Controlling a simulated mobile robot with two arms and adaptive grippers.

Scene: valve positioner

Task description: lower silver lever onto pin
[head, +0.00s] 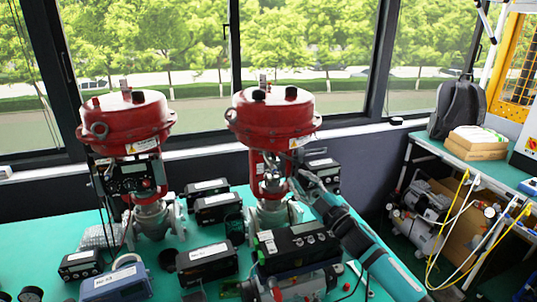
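The right red valve actuator (273,117) stands upright on its valve body (268,213) on the teal table. Small silver parts (271,181) show at its stem, under the red housing. The silver lever and the pin are too small to tell apart there. My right gripper (291,181) reaches in from the lower right and its tip is right beside these silver parts. I cannot tell whether it touches them or holds anything, as its fingers blend with the metal behind. My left gripper is not in view.
A second red actuator (126,121) stands at left with a black positioner (135,177) mounted on it. Black positioner boxes (207,264) and a blue-grey box (116,284) crowd the teal table (232,290). A side bench (440,150) at right holds a backpack (458,108).

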